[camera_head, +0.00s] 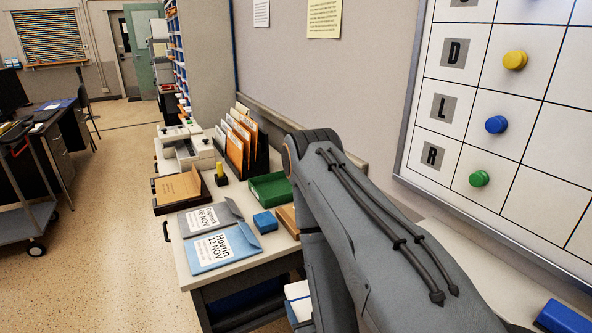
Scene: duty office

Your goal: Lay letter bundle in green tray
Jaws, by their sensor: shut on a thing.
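The green tray (271,191) lies on the desk, against the upright file rack; its right part is close to my arm in the picture. The part of it that shows looks empty. My arm crosses the right half of the view, bends at the top and runs down past the desk's front. My gripper is not in view. A white and blue item (298,293) shows low beside my arm, below the desk top; I cannot tell whether it is the letter bundle or what bears it.
On the desk (187,267) lie blue and grey labelled folders (222,247), a blue box (265,222), a brown folder (178,187) and a yellow-handled stamp (220,175). A file rack (240,140) stands behind. A magnet board (500,100) hangs at right. Floor at left is clear near the cart (25,215).

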